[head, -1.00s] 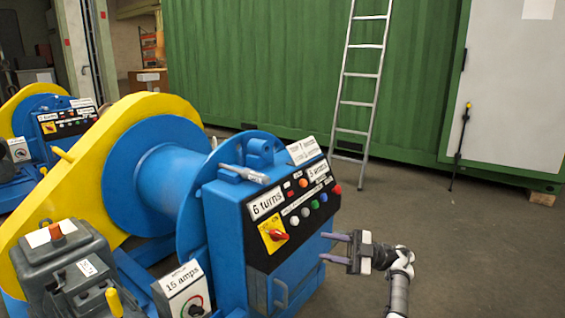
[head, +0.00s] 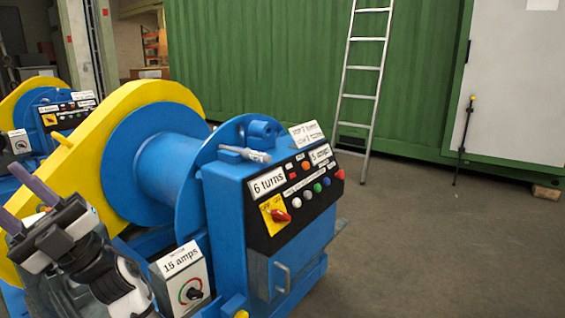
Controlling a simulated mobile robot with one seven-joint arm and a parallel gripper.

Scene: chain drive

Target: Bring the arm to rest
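My gripper (head: 23,204) is at the lower left in the head view. Its two purple-grey fingers stand apart, pointing up and left, with nothing visible between them. It shows in front of the yellow chain guard (head: 128,104) of a blue winch machine (head: 169,172). My arm (head: 115,277) reaches to it from the bottom edge and hides part of the machine's base. I cannot tell whether the gripper touches the guard.
A control panel (head: 297,203) with a red switch and several buttons faces front. A "15 amps" box (head: 184,277) stands beside my arm. A second winch (head: 50,103) is behind at left. A ladder (head: 363,75) leans on the green container (head: 250,60). The floor at right (head: 440,250) is clear.

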